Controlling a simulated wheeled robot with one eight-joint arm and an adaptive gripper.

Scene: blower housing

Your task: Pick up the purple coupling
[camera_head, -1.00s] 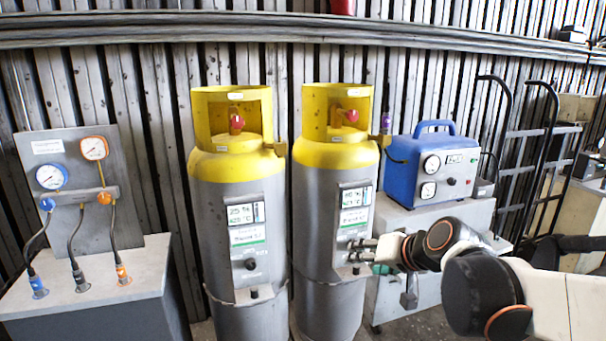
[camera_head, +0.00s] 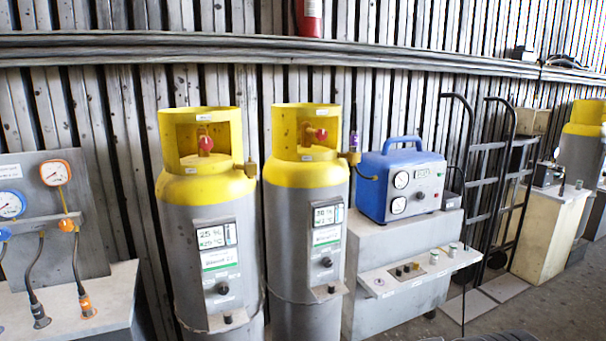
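The purple coupling (camera_head: 354,141) is a small upright piece at the upper right of the right-hand yellow-and-grey cylinder (camera_head: 306,225). It sits just above a brass fitting (camera_head: 352,158) on that cylinder's shoulder, beside the blue machine. It is too small to tell exactly how it is attached. My gripper is not in view.
A second cylinder (camera_head: 213,245) stands close on the left. The blue machine (camera_head: 402,182) rests on a grey cabinet (camera_head: 372,243) with a control shelf. Black hand trucks (camera_head: 487,175) lean farther right. A gauge panel (camera_head: 45,175) stands at left. Floor shows at lower right.

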